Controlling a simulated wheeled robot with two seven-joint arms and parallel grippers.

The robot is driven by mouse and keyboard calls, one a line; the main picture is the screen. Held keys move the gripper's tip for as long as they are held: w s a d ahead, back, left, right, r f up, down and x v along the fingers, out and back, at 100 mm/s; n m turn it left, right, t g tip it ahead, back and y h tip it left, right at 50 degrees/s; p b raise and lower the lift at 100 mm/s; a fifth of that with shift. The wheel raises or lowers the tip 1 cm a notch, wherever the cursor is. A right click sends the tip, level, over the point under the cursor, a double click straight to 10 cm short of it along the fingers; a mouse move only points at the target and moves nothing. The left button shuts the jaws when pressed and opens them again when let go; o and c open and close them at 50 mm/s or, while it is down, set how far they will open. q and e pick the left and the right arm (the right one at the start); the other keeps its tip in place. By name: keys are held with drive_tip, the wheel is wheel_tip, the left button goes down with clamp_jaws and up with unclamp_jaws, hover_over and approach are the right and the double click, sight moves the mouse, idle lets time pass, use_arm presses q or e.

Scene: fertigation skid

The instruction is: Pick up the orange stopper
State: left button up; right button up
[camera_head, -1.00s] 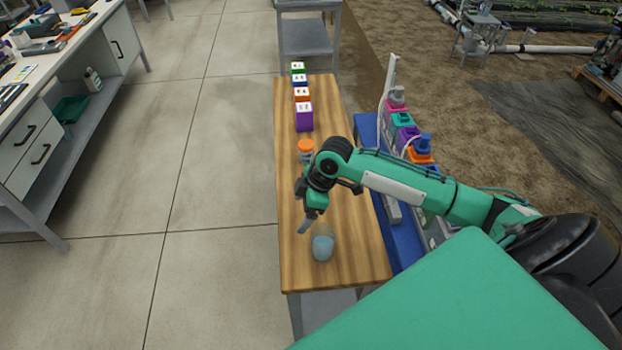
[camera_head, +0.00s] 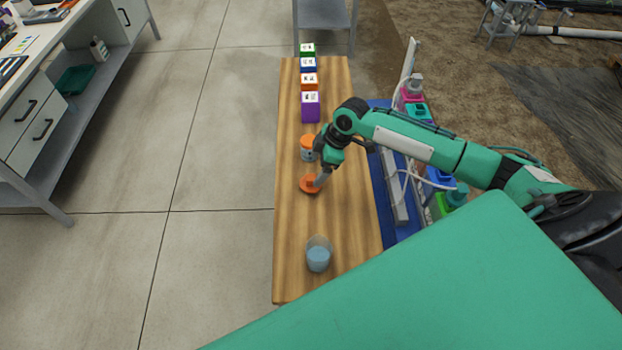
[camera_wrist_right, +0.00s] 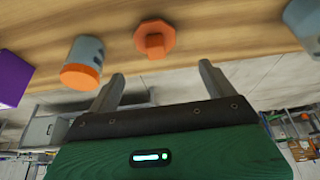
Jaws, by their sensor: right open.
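The orange stopper (camera_head: 310,184) lies on the wooden bench (camera_head: 345,222), between the orange-capped jar and the beaker. It has a wide flange with a small raised grip, which shows in the right wrist view (camera_wrist_right: 154,38). My right gripper (camera_head: 321,181) is at the stopper's right edge in the head view. In the right wrist view my right gripper (camera_wrist_right: 160,72) is open and empty, with its two fingers apart. The stopper lies beyond the fingertips, roughly between them. I cannot tell the exact gap. My left gripper is not in view.
A jar with an orange lid (camera_head: 307,148) stands just behind the stopper. A beaker of bluish liquid (camera_head: 318,256) stands towards the front. Several coloured boxes (camera_head: 311,108) line the bench's far end. A blue stand with coloured bottles (camera_head: 378,190) runs along the right side.

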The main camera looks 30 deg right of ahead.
sight(311, 177)
drive_tip(key=shift+w+a+f, duration=0.15)
drive_tip(key=shift+a+f, duration=0.05)
drive_tip(key=shift+f, duration=0.45)
drive_tip(key=shift+w+f, duration=0.1)
drive_tip(key=shift+f, duration=0.25)
drive_tip(key=shift+a+f, duration=0.1)
drive_tip(key=shift+f, duration=0.15)
drive_tip(key=p+x, duration=0.1)
drive_tip(key=x, duration=0.1)
drive_tip(key=p+x, duration=0.1)
drive_tip(key=shift+w+f, duration=0.1)
drive_tip(key=shift+f, duration=0.35)
drive_tip(key=shift+w+f, duration=0.1)
drive_tip(key=shift+f, duration=0.45)
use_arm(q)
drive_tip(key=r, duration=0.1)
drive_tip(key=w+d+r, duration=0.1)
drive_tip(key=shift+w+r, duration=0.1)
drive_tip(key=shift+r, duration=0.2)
use_arm(e)
drive_tip(key=shift+a, duration=0.1)
drive_tip(key=shift+c, duration=0.8)
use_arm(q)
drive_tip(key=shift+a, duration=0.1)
use_arm(e)
drive_tip(key=c, duration=0.9)
